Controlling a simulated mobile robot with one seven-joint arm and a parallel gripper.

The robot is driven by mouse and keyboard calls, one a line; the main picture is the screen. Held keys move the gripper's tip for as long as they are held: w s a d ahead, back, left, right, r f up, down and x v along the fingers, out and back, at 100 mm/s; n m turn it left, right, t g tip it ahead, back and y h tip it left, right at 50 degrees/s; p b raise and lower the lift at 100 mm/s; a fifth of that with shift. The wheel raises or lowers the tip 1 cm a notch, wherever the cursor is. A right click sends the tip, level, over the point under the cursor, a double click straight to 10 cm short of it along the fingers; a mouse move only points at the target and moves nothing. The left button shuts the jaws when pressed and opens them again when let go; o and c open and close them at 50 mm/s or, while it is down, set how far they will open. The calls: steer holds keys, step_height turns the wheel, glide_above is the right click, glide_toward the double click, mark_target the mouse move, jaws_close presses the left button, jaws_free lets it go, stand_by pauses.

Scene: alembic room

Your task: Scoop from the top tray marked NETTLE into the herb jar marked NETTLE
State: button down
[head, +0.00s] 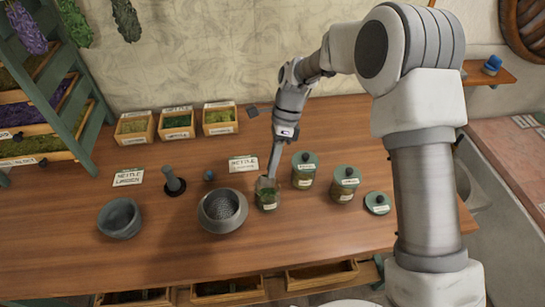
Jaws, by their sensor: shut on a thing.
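My gripper (285,133) is shut on a slim grey tool that looks like a scoop (275,160). The tool points down, its lower end at the mouth of an open glass jar (266,201) with green contents. I cannot tell whether its tip is inside the jar or what it carries. The jar's label is too small to read. Three small wooden trays stand at the back: left (133,138), middle (177,134) and right (219,129). The middle one holds dark green herb; its label seems to read NETTLE, but is not clear.
A tray rack (72,125) stands far left.

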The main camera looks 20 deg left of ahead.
steer(key=shift+g+p, duration=1.25)
steer(key=shift+g, duration=0.35)
steer(key=shift+r, duration=0.1)
